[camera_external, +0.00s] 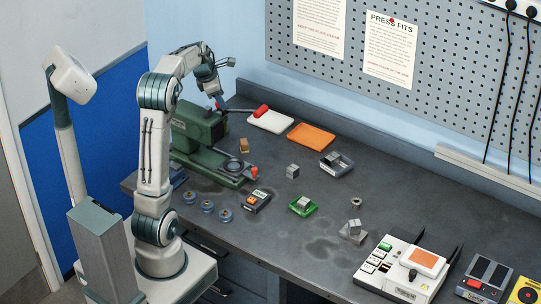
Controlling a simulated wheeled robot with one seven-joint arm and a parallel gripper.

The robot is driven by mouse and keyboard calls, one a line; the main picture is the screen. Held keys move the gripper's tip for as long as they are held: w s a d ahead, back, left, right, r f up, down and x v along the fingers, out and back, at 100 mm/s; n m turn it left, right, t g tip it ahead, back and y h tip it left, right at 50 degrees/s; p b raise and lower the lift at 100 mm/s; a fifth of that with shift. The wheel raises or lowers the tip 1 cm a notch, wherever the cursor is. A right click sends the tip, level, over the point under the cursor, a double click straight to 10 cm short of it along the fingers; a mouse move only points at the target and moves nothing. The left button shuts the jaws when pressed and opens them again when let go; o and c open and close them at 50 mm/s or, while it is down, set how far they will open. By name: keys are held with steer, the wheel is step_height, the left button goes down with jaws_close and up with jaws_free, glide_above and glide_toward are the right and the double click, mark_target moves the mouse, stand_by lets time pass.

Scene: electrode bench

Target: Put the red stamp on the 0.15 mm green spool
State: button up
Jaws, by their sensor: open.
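My gripper (214,91) is open at the end of my raised arm, above the green press at the back left. Its fingertips are small here, and I see nothing held between them. A small red piece (219,103) shows just below it, at the top of the press; I cannot tell whether they touch. Another small red-topped piece (254,172) stands at the press's front right end. I cannot tell which red piece is the stamp. Several small blue spools (207,206) stand near the front edge; no green spool or 0.15 mm label is readable.
The green press (199,130) has a red-gripped lever (262,110) reaching right. White (271,122) and orange (311,137) pads lie behind. A green tray (303,213) holds a grey block. A white device (401,268) stands front right. Bare bench (400,190) lies at the right.

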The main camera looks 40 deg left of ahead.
steer(key=s+d+f+m, duration=0.1)
steer(key=s+d+m, duration=0.4)
steer(key=s+m, duration=0.3)
steer(key=s+d+f+m, duration=0.1)
steer(key=s+d+m, duration=0.4)
steer(key=s+m, duration=0.4)
steer(key=s+d+f+m+g+y, duration=0.1)
steer(key=s+d+m, duration=0.3)
steer(key=s+m, duration=0.5)
steer(key=shift+s+d+f+m, duration=0.25)
steer(key=shift+d+f+m, duration=0.15)
steer(key=shift+f+m, duration=0.15)
